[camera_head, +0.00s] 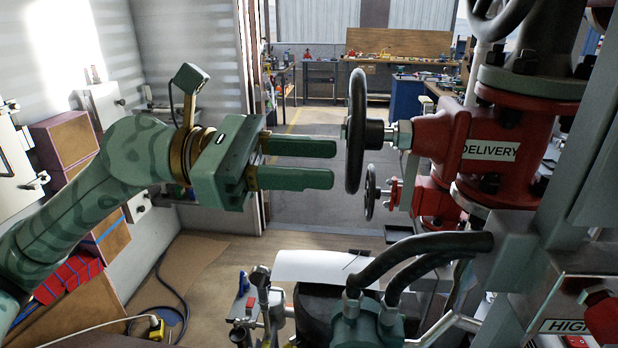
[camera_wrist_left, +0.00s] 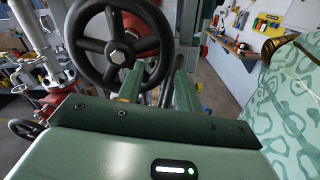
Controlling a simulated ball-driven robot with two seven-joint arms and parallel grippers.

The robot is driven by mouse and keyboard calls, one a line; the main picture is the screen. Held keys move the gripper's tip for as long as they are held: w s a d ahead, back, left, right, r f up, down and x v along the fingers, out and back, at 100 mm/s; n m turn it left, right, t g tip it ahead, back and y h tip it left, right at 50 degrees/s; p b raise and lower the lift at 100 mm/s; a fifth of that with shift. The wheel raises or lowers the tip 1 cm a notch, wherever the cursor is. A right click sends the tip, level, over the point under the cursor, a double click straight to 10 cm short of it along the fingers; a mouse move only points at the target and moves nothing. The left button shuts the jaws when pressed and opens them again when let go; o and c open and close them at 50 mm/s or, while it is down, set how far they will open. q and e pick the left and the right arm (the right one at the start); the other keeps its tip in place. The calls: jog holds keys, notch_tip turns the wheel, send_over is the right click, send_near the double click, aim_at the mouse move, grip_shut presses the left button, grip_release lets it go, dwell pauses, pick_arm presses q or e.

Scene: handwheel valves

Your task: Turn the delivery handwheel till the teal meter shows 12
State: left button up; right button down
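The delivery handwheel (camera_head: 355,130) is a black spoked wheel seen nearly edge-on in the head view, on a red valve body with a white DELIVERY label (camera_head: 490,150). In the left wrist view the delivery handwheel (camera_wrist_left: 118,45) faces me, with its hub and spokes plain. My green left gripper (camera_head: 334,164) is open and empty, its two fingers apart and pointing at the wheel. The fingertips are just left of the rim; a narrow gap shows. They also show in the wrist view (camera_wrist_left: 160,72). No teal meter reading can be made out. My right gripper is not in view.
A smaller black handwheel (camera_head: 371,192) sits below the delivery wheel. Another handwheel (camera_head: 499,18) is at the top right. Thick black hoses (camera_head: 425,245) run below to a teal fitting (camera_head: 366,325). A workbench (camera_head: 400,62) stands far back, with open floor before it.

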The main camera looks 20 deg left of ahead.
aim_at(346, 183)
pick_arm(q)
jog(key=p+x, duration=0.3)
jog(key=shift+d, duration=0.35)
jog(key=shift+w+d, duration=0.1)
jog(key=shift+d, duration=0.1)
jog(key=c, duration=0.4)
jog(key=shift+a, duration=0.1)
grip_shut()
